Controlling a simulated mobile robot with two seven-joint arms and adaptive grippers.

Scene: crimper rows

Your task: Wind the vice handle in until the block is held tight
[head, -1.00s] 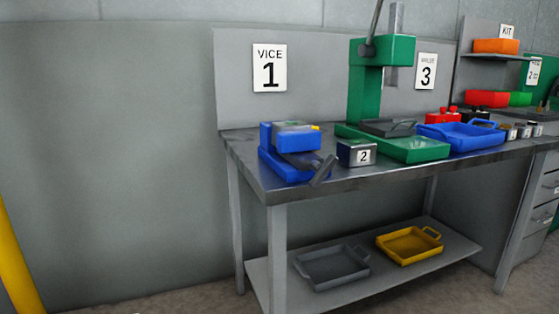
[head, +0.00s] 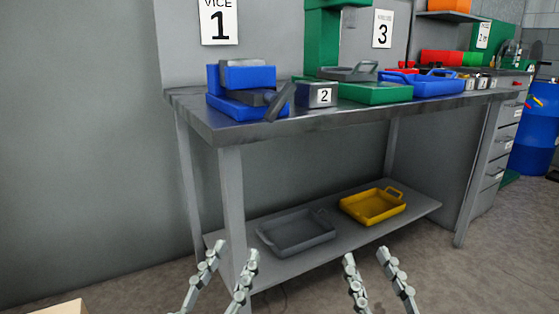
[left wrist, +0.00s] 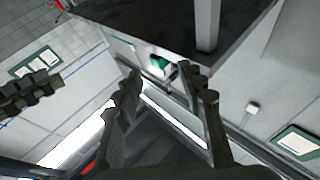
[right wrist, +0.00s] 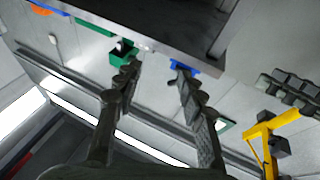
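The blue vice (head: 228,104) sits on the left end of the bench top, under the "VICE 1" sign. A grey block-like piece (head: 247,75) shows at its top; whether it is gripped by the jaws cannot be told. The dark grey handle (head: 281,101) slants up to the right at the vice's front right. My left gripper (head: 235,254) is open and empty, low in front of the bench's left leg. My right gripper (head: 366,256) is open and empty, further right in front of the lower shelf. Both are well below and apart from the vice.
The metal bench (head: 200,125) has a box marked 2 (head: 318,95) close right of the handle. Green machine base (head: 375,93) and blue tray (head: 437,85) stand further right. The lower shelf (head: 345,238) holds grey and yellow trays. Floor left of the bench is mostly clear.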

